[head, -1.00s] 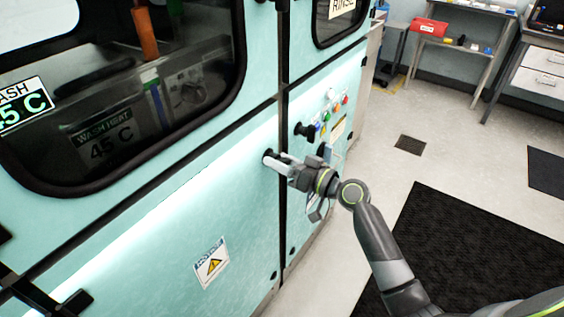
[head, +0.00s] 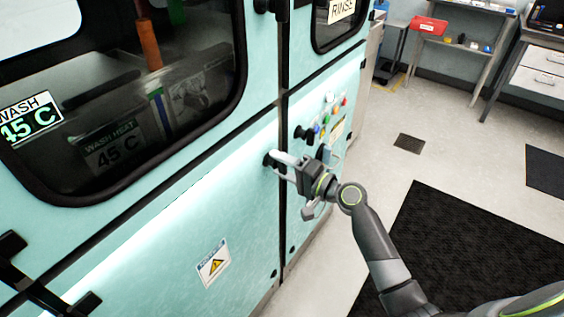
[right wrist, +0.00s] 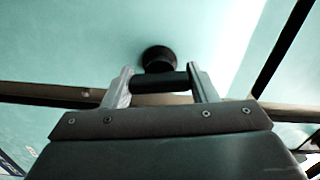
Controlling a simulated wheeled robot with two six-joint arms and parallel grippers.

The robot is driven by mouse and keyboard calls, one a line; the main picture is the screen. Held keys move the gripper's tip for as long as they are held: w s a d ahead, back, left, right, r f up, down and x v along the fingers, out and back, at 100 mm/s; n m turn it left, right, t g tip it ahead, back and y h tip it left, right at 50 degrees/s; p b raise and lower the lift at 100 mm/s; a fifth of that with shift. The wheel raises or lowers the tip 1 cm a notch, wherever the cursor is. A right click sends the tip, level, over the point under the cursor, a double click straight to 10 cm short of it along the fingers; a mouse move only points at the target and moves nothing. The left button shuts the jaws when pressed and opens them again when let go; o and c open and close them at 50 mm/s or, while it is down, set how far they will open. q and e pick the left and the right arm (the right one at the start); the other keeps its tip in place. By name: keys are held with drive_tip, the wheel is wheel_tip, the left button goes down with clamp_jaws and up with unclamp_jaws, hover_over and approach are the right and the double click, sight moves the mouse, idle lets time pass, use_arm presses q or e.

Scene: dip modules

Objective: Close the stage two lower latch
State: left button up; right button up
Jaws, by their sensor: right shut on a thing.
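The stage two lower latch is a small black latch (head: 267,160) at the right edge of the pale teal lower panel (head: 180,225), beside the vertical seam. My right gripper (head: 281,165) is at this latch, its fingers pointing left toward the panel. In the right wrist view, the gripper (right wrist: 160,82) is shut on the latch's black handle (right wrist: 165,81), one finger at each end. The latch's round base (right wrist: 158,58) shows just beyond the handle. In the head view the fingers partly hide the latch. My left gripper is not in view.
A warning label (head: 213,263) is on the lower panel. Coloured buttons (head: 328,115) and another black knob (head: 303,132) sit right of the seam, close to my right gripper. A dark floor mat (head: 470,250) lies at the right, with open floor around it.

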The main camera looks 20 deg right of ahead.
drive_tip(key=shift+m+p, duration=0.3)
drive_tip(key=shift+m, duration=0.8)
drive_tip(key=o, duration=1)
drive_tip(key=shift+b+v, duration=2.45)
drive_tip(key=shift+v, duration=6.25)
drive_tip(key=shift+f, duration=0.1)
